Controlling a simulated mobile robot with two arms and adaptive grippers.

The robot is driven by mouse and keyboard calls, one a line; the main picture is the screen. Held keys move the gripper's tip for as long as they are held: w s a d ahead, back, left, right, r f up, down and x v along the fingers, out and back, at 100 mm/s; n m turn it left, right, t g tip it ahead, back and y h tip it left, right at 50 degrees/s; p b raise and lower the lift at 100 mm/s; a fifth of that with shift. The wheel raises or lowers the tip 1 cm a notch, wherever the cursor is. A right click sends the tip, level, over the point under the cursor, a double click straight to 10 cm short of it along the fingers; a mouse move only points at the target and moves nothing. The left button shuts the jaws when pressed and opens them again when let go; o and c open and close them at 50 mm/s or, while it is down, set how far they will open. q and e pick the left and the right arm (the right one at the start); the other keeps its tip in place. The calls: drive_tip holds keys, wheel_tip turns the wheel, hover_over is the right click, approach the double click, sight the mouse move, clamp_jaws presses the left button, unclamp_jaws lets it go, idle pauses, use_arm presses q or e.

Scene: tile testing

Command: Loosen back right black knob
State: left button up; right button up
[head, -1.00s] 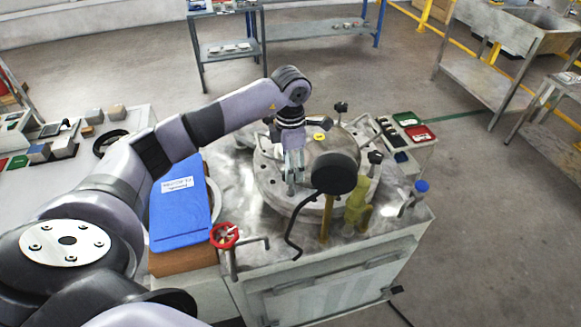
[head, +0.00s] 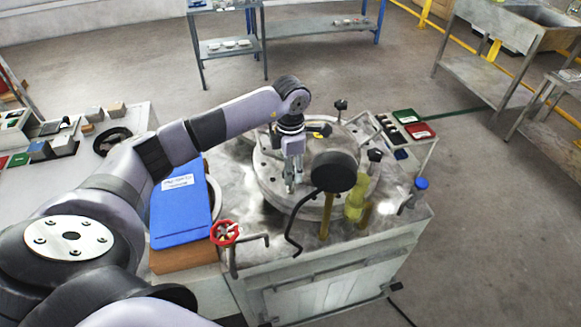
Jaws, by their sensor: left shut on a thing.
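The round metal vessel (head: 268,185) with a bolted lid stands on the steel bench. One black knob (head: 341,104) stands upright at its back right rim, clear of my gripper. Another black knob (head: 375,155) is at its right rim. My left gripper (head: 293,186) points down over the left front of the lid, apart from both of these knobs. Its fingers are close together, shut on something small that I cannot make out. My right gripper is out of view.
A large black disc (head: 334,171) stands above the lid's front, close to the right of my left gripper. A red valve wheel (head: 225,232) and a blue case (head: 180,207) are at the front left. Red and green trays (head: 419,131) lie at the right.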

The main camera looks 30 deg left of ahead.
use_arm(q)
drive_tip(key=c, duration=0.4)
drive_tip(key=shift+c, duration=0.2)
drive_tip(key=shift+n, duration=0.3)
drive_tip(key=n+b, duration=0.1)
drive_tip(key=n, duration=1.1)
drive_tip(key=shift+r+b, duration=0.1)
drive_tip(key=shift+b, duration=0.2)
drive_tip(key=n, duration=0.5)
drive_tip(key=shift+w+n, duration=0.1)
drive_tip(key=shift+n, duration=0.3)
